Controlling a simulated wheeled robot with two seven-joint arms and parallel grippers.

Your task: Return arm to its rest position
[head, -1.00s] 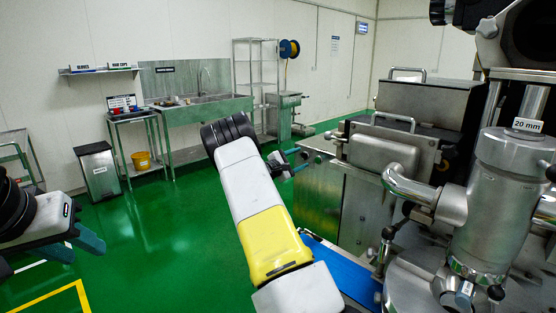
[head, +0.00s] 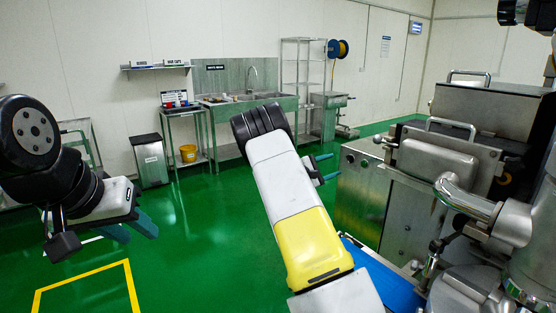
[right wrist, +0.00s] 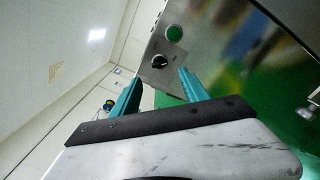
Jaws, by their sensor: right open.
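My right arm reaches forward through the middle of the head view, with a white and yellow link and a black wrist. My right gripper (head: 326,166) has teal fingers that stand apart to the right of the wrist, near the steel machine (head: 362,195). In the right wrist view my right gripper (right wrist: 160,88) is open and empty. Beyond its fingers is the machine's panel with a green button (right wrist: 174,33) and a black knob (right wrist: 160,62). My left gripper (head: 133,228) is at the left over the green floor, its two teal fingers apart and nothing visible between them.
The encrusting machine's steel parts (head: 437,160) and blue conveyor belt (head: 385,280) fill the right side. A sink bench (head: 250,103), a bin (head: 151,160) and a yellow bucket (head: 188,153) stand along the back wall. Green floor between is clear.

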